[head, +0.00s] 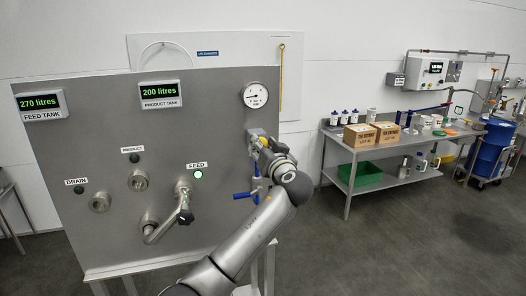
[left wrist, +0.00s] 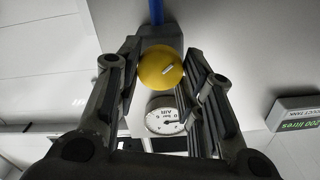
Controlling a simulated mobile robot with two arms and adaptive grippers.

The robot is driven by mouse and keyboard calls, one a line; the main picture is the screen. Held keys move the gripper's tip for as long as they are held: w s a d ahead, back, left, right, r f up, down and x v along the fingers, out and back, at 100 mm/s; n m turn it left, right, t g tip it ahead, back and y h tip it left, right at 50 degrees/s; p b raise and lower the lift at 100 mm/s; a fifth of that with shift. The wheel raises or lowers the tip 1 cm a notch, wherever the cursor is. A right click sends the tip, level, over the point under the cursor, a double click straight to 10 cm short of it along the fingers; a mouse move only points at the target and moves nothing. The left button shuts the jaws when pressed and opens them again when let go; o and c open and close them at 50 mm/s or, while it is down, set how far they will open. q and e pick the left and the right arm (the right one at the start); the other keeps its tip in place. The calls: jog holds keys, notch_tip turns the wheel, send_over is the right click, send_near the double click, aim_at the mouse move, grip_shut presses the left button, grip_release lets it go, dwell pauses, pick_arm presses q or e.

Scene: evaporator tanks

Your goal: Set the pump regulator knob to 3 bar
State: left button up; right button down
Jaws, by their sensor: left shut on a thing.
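The pump regulator knob is a yellow round knob (left wrist: 160,68) with a small white mark, seen between the fingers in the left wrist view. My left gripper (left wrist: 158,78) is shut on it. In the head view my left gripper (head: 260,141) is at the right edge of the grey panel, and it and the wrist hide most of the knob. A round white air gauge (head: 255,95) sits on the panel above the gripper. The gauge also shows upside down in the left wrist view (left wrist: 166,116), partly hidden by a finger; I cannot read its value surely. My right gripper is not in view.
The grey panel (head: 110,125) carries tank displays, valves and a lit FEED lamp (head: 198,175). A blue-handled valve (head: 247,195) is just below my gripper. A steel table (head: 395,172) with boxes and bottles stands at the right, beyond open floor.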

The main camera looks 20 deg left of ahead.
pick_arm(q)
jog(key=shift+d+m+p, duration=0.1)
jog(key=shift+m+p, duration=2.8)
jog(key=shift+m, duration=5.4)
jog(key=o, duration=1)
jog(key=shift+o, duration=0.2)
jog(key=shift+d, duration=0.1)
jog(key=shift+s, duration=0.1)
